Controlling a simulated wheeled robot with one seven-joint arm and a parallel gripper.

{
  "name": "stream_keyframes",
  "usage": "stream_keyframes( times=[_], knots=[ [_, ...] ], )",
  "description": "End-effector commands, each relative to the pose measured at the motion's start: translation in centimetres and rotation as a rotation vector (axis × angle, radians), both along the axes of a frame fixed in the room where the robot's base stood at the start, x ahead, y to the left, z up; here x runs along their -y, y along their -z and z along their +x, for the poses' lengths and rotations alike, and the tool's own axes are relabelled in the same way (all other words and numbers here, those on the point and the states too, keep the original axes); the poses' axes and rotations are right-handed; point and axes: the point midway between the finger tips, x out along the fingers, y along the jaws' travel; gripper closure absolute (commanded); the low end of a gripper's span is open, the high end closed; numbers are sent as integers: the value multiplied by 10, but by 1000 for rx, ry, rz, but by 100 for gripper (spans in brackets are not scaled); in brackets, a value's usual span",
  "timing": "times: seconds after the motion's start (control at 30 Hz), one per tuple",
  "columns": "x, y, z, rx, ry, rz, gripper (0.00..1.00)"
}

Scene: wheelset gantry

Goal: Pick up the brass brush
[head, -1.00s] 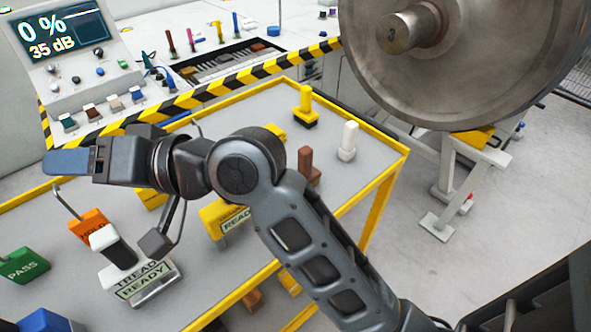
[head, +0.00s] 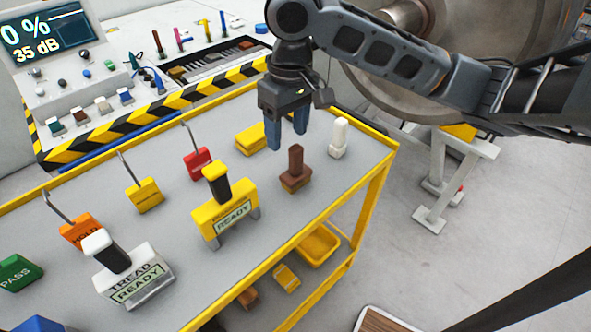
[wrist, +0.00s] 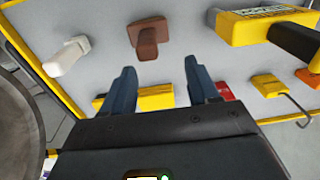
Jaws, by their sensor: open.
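No label marks the brass brush, so I cannot tell for certain which piece it is. A brown upright handle on a brown block (head: 295,172) stands near the table's right end; the wrist view shows it ahead of the fingertips (wrist: 148,38). A yellow-handled piece on a dark base, seen earlier behind it, is now mostly hidden by my gripper. My gripper (head: 287,140) is open and empty, pointing down above the table, behind and left of the brown piece. In the wrist view a flat yellow block (wrist: 156,97) shows between the fingers.
A white upright piece (head: 339,138) stands right of the brown one. A yellow READY gauge (head: 225,212) and a white TREAD READY gauge (head: 130,275) stand left. A large steel wheel (head: 400,75) is behind my arm.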

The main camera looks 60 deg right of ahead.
Motion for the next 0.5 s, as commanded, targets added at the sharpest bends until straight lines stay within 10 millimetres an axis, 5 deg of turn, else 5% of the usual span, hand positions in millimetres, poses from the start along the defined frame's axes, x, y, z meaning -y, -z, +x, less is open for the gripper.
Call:
stream_keyframes(
  times=[0.13, 0.5],
  knots=[
    [14, 4, -12, -45, 17, -31, 40],
    [11, 41, -13, -47, 18, -31, 40]
  ],
)
